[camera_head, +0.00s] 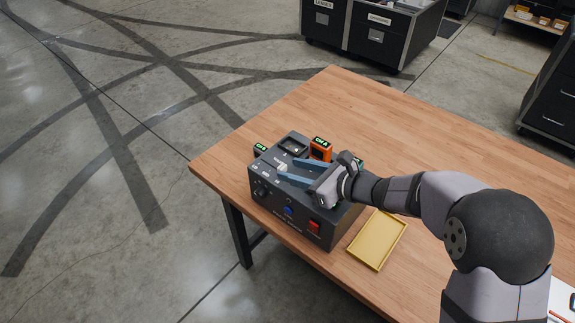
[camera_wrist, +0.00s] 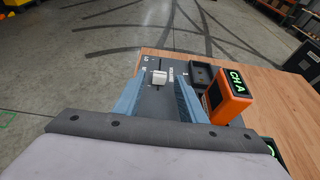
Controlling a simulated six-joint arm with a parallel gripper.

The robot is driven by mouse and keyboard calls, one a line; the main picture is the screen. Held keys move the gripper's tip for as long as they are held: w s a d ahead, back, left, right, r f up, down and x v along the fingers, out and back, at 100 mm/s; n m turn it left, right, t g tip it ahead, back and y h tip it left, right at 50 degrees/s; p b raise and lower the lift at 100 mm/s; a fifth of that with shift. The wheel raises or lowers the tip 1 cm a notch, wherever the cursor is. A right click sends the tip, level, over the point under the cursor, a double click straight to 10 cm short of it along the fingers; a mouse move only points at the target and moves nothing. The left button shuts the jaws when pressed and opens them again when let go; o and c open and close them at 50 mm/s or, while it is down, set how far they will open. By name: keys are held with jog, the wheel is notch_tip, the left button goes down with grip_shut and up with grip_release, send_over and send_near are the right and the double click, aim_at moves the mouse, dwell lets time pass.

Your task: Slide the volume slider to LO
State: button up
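The dark control box (camera_head: 262,188) stands on the wooden table near its left corner. A pale slider cap (camera_head: 283,168) shows on the box top. In the wrist view the white slider cap (camera_wrist: 159,77) sits in a dark slot, beside lettering that seems to read VOLUME.
An orange unit (camera_head: 320,149) with a green CH A display stands close beside the right finger in the wrist view. The box front has a red switch (camera_head: 314,225), a blue button (camera_head: 288,211) and a knob. A yellow tray (camera_head: 378,239) lies right of the box. The far table is clear.

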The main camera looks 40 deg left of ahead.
aim_at(283, 168)
jog(key=shift+p+x, duration=0.45)
jog(key=shift+x, duration=1.05)
jog(key=shift+c, duration=0.4)
grip_shut()
